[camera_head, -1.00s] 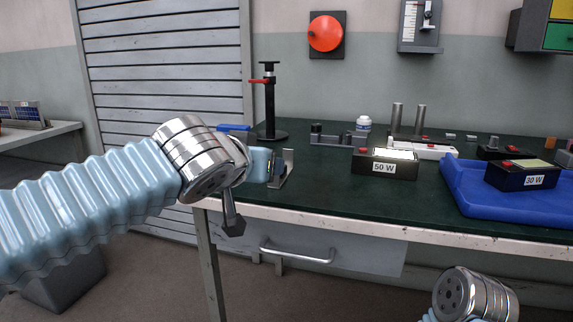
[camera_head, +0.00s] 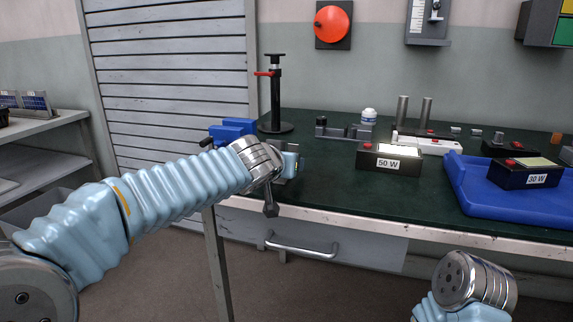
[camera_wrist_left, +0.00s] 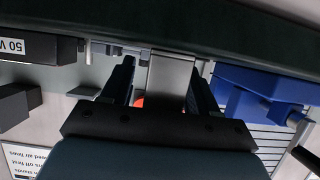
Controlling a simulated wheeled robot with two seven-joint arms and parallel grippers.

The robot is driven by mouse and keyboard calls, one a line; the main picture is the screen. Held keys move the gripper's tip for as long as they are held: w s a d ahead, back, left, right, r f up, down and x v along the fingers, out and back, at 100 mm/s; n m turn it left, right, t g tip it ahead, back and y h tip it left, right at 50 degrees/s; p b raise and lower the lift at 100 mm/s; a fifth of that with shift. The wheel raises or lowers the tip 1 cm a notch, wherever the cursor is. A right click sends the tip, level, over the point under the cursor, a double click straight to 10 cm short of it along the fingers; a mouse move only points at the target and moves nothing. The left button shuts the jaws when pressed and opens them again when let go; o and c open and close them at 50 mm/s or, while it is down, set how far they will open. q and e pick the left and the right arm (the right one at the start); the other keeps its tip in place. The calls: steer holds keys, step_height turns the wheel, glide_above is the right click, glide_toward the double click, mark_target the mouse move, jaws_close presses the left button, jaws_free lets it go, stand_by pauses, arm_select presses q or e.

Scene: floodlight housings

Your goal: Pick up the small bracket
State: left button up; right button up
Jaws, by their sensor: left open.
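The small bracket is a plain silver-grey metal piece (camera_wrist_left: 169,82) in the left wrist view. It stands between the two dark fingers of my left gripper (camera_wrist_left: 162,88), with a gap showing on each side. In the head view my left gripper (camera_head: 290,163) is at the table's front left edge. It hides most of the bracket there, with only a sliver of metal beside it. The gripper is open around the bracket. Of my right arm, only the wrist end shows at the bottom right of the head view; its fingers are out of sight.
A blue vise (camera_head: 232,130) and a black stand with a red lever (camera_head: 275,100) are just behind my left gripper. A 50 W housing (camera_head: 388,160) stands to the right, then a blue tray (camera_head: 465,190) holding a 30 W housing (camera_head: 525,174). Green table surface (camera_head: 330,190) between is clear.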

arm_select(q)
steer(key=shift+c, duration=0.4)
steer(key=c, duration=1)
